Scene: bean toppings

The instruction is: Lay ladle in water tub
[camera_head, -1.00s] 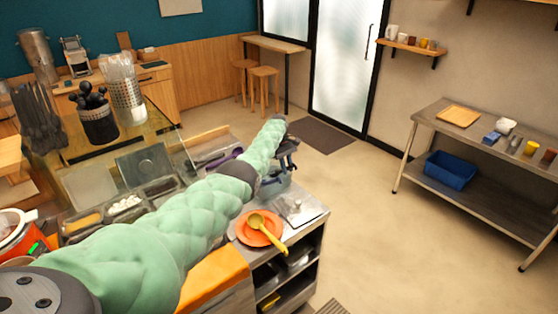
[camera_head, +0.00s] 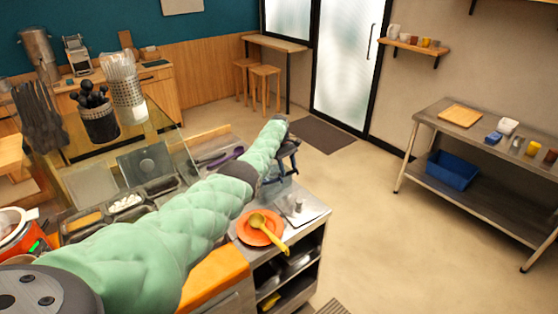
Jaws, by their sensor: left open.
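A yellow ladle (camera_head: 271,235) lies on an orange plate (camera_head: 246,236) at the counter's right end, its handle sticking out over the plate's rim toward the lower right. My left gripper (camera_head: 287,165) is open at the far end of my green-sleeved arm, beyond the plate and apart from the ladle. Nothing shows between its fingers. A pale bluish tub (camera_head: 273,188), which looks like the water tub, is just below the gripper and partly hidden by my arm; its inside cannot be made out. My right gripper is not in view.
A metal lid or tray (camera_head: 303,212) lies right of the plate. Topping containers (camera_head: 127,204) and a purple-handled utensil (camera_head: 226,157) are behind my arm. A steel table (camera_head: 480,137) with a blue bin (camera_head: 452,171) stands right. The floor between is clear.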

